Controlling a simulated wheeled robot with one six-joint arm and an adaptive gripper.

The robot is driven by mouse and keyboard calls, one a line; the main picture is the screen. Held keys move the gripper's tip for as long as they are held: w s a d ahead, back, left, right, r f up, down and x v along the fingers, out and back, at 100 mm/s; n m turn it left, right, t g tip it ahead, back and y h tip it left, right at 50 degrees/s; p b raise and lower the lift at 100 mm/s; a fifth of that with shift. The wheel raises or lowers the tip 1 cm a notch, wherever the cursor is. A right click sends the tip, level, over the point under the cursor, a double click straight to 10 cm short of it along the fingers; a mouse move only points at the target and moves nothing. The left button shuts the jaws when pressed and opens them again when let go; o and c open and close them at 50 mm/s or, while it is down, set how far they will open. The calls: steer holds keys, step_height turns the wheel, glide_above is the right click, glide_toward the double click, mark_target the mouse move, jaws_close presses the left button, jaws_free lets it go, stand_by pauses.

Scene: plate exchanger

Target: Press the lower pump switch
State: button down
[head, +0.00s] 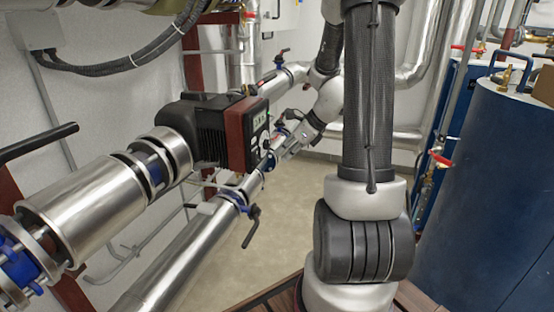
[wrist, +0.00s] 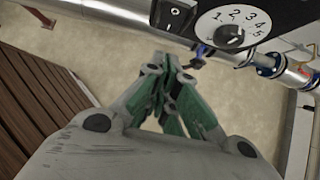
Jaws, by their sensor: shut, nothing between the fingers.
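The pump (head: 203,128) is a black ribbed body with a dark red front band, set in the silver pipe run left of my arm in the head view. In the wrist view its black face shows a rocker switch (wrist: 173,13) at the top and a white dial (wrist: 236,27) numbered 1 to 5. My gripper (head: 279,140) is beside the pump's face in the head view. In the wrist view its green-sided fingers (wrist: 167,62) are closed together and empty, with their tips below the switch. Whether they touch the pump is not clear.
A silver pipe (head: 187,262) with a black-handled valve (head: 251,228) runs below the pump. A large blue tank (head: 492,190) stands at the right. Pale floor lies open between them, and a brown slatted platform (wrist: 35,115) shows at the wrist view's left.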

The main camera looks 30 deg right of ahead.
mark_target(257, 156)
steer(key=v, duration=0.7)
steer(key=shift+d, duration=0.15)
steer(key=shift+s+f, duration=0.3)
steer(key=shift+f, duration=0.35)
steer(key=w+a+r+x, duration=0.1)
steer(key=x, duration=1.2)
steer(key=shift+w+a+r, duration=0.2)
steer(key=shift+w+r, duration=0.15)
steer(key=shift+r, duration=0.05)
